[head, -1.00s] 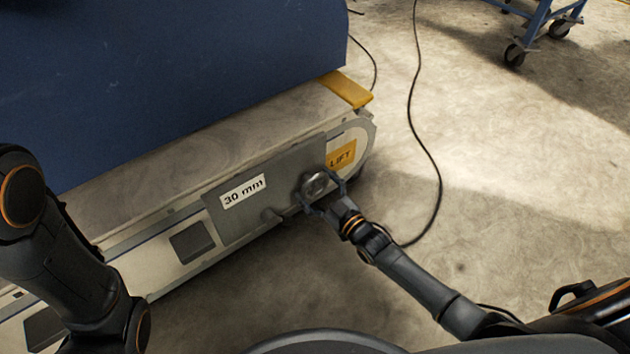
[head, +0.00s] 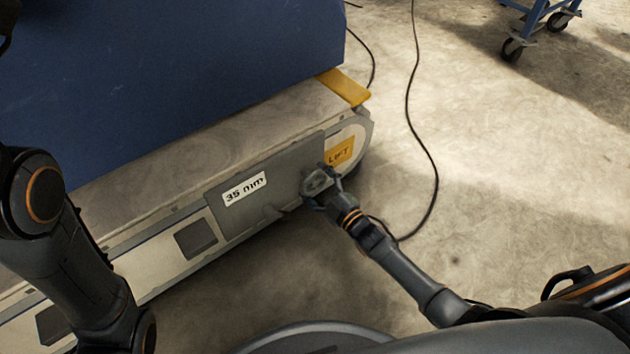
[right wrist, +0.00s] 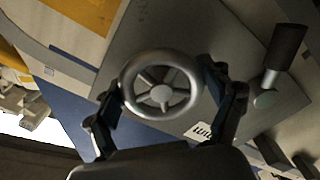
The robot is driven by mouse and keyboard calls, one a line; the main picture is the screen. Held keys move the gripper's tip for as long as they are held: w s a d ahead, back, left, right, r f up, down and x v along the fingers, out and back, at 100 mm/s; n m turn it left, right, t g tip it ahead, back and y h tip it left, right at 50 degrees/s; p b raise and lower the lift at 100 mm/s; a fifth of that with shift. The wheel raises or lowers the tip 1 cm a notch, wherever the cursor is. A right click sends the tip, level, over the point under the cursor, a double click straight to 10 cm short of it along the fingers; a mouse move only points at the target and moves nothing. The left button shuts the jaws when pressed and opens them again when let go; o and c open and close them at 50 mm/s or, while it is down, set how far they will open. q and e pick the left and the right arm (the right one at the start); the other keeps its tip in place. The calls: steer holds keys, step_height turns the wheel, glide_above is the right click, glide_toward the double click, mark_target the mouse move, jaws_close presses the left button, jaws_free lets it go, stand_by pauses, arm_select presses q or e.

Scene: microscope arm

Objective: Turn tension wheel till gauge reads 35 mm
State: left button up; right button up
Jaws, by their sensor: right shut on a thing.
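The tension wheel (right wrist: 160,94) is a grey spoked handwheel on a grey plate, and fills the middle of the right wrist view. My right gripper (head: 325,186) is at the wheel in the head view. Its two fingers (right wrist: 165,107) lie on opposite sides of the rim, shut on it. The gripper partly covers the wheel (head: 317,181) in the head view. The gauge label (head: 245,189) on the plate reads 35 mm.
The plate is on the side of a long conveyor (head: 150,215), with a blue block (head: 170,80) above. A yellow LIFT label (head: 340,151) is beside the wheel. A dark handle (right wrist: 286,50) sticks out nearby. A black cable (head: 422,150) crosses the open floor.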

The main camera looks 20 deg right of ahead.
stand_by(0.3)
steer(key=o, duration=1.1)
steer(key=shift+c, duration=0.2)
steer(key=shift+s, duration=0.1)
steer(key=v, duration=1.2)
